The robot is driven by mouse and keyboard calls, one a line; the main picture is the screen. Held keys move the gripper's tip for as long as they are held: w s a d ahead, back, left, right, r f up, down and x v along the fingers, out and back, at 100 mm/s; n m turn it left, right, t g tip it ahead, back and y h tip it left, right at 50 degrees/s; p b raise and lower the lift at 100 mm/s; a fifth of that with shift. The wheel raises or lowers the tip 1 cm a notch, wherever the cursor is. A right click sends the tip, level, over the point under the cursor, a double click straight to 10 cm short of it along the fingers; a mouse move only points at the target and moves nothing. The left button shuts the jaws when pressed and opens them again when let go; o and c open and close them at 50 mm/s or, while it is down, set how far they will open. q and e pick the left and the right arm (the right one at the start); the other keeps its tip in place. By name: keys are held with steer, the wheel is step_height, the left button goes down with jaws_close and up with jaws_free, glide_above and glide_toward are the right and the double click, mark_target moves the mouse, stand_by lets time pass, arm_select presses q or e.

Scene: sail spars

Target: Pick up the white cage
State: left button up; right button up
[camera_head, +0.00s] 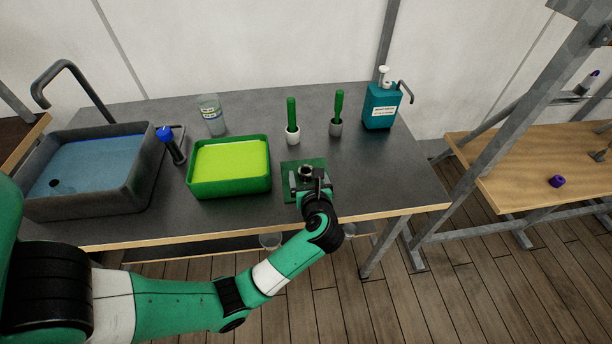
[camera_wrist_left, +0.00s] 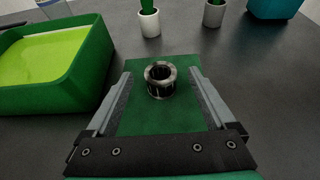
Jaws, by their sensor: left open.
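A small ring-shaped part, whitish grey with dark gaps and an open top, appears to be the white cage (camera_wrist_left: 160,68). It stands upright on a green mat (camera_wrist_left: 150,122) in the left wrist view, and on the same mat in the head view (camera_head: 305,170). My left gripper (camera_head: 308,184) is open and low over the mat. Its two fingers (camera_wrist_left: 160,92) lie to the left and right of the cage, apart from it, with the cage near the level of the fingertips. My right gripper is in neither view.
A green tray (camera_head: 230,194) with yellow-green contents stands left of the mat. A sink (camera_head: 95,203) is far left. The table right of the mat is clear.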

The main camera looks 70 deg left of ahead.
mark_target(305, 168)
arm_select(q)
steer(key=x, duration=0.3)
steer(key=shift+a+f+b, duration=0.2)
steer(key=shift+f+b, duration=0.05)
steer(key=shift+b, duration=0.15)
steer(key=shift+w, duration=0.1)
jaws_close()
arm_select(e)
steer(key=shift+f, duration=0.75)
